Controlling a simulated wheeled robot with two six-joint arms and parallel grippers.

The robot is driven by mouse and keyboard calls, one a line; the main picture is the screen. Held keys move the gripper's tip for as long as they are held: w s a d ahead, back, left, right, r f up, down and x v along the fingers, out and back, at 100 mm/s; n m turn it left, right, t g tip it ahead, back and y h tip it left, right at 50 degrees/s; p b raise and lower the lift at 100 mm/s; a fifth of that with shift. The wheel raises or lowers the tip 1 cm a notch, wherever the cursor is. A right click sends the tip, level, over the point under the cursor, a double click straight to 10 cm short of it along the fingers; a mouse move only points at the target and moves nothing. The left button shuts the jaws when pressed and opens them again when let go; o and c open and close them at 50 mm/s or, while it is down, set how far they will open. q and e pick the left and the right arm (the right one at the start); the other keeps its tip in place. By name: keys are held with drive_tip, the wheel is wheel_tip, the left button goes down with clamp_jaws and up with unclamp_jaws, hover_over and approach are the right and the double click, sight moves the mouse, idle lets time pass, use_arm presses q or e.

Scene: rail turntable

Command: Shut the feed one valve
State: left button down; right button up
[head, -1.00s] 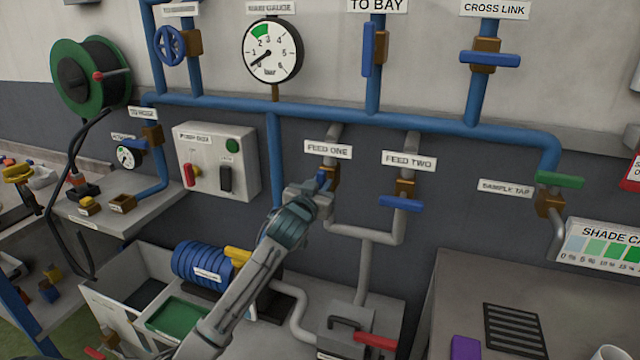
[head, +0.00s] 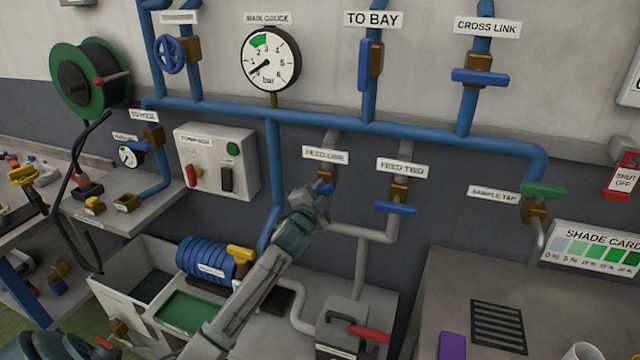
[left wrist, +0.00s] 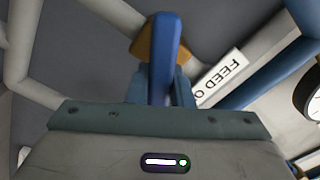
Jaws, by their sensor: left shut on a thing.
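The feed one valve has a brass body (head: 328,173) under the FEED ONE label (head: 325,154), on a grey pipe below the blue main. Its blue handle (head: 325,188) is mostly hidden by my left gripper (head: 319,193). In the left wrist view the blue handle (left wrist: 165,55) stands between the fingers of my left gripper (left wrist: 162,85), which is shut on it. The brass body (left wrist: 147,40) shows behind. The handle's exact angle to its pipe is hard to tell. My right gripper is not in view.
The feed two valve's blue handle (head: 395,208) lies crosswise close to the right. A pump box (head: 216,160) is on the wall to the left. A blue hose coil (head: 205,260) and a red-handled thing (head: 368,334) are below. A bench (head: 440,285) stands at right.

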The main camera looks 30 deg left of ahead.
use_arm(q)
drive_tip(key=m+p, duration=0.2)
drive_tip(key=m, duration=0.1)
drive_tip(key=shift+m+p, duration=0.3)
drive_tip(key=shift+f+m+p, duration=0.2)
drive_tip(key=shift+m+p, duration=0.75)
drive_tip(key=shift+m, duration=0.45)
drive_tip(key=shift+f, duration=0.1)
drive_tip(key=c, duration=1.3)
unclamp_jaws()
drive_tip(key=shift+d, duration=0.1)
drive_tip(key=shift+s+f, duration=0.1)
drive_tip(key=shift+s, duration=0.25)
drive_tip(key=b+v, duration=0.4)
drive_tip(key=v, duration=0.6)
drive_tip(key=shift+d, duration=0.15)
